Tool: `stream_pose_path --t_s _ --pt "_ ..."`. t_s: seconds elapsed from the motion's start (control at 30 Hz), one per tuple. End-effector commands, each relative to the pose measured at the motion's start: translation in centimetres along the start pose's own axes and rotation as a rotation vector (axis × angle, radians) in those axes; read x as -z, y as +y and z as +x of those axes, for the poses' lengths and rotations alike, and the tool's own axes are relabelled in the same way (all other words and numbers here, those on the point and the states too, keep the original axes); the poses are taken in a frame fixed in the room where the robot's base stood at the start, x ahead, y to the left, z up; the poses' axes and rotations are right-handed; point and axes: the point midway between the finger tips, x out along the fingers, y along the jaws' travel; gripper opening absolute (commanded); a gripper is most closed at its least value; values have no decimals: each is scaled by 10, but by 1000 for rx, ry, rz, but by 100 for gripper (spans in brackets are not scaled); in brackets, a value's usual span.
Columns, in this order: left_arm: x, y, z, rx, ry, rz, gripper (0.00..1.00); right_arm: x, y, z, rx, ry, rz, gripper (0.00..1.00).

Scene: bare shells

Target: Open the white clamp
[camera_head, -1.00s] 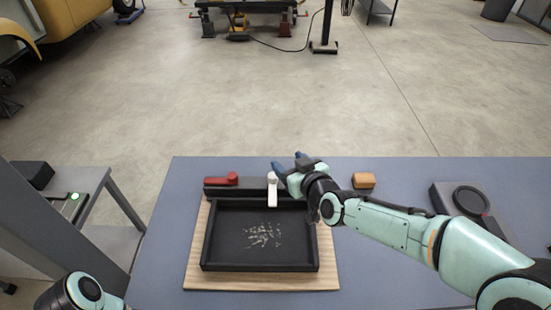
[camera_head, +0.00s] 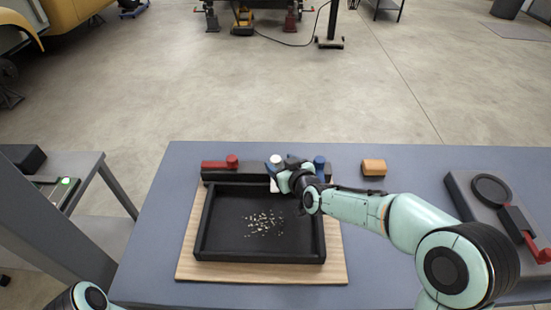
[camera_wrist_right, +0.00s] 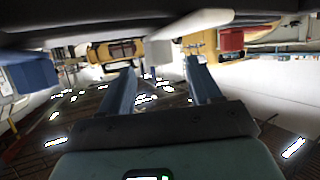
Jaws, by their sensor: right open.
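The white clamp (camera_head: 277,160) sits on the dark bar behind the black tray (camera_head: 204,225). Its round top shows, and a pale part of it reaches forward beside my gripper. My right gripper (camera_head: 281,170) is at the white clamp, coming from the right and hiding part of it. In the right wrist view the two blue-grey fingers (camera_wrist_right: 160,88) are apart, with a white piece (camera_wrist_right: 149,66) beyond and between them. Whether they touch it cannot be told. My left gripper is out of view.
A red clamp (camera_head: 220,163) stands left of the white one and a blue clamp (camera_head: 319,165) right of it, close to my right wrist. An orange-brown block (camera_head: 373,167) lies farther right. A dark device with a round pad (camera_head: 491,190) is at the right.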

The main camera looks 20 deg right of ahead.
Motion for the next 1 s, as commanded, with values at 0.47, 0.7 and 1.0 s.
stream_pose_path --t_s 0.47,0.7,1.0 --pt "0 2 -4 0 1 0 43 0 0 45 0 1 0 63" --pt "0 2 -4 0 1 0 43 0 0 45 0 1 0 47" --pt "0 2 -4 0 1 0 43 0 0 45 -1 0 0 0"
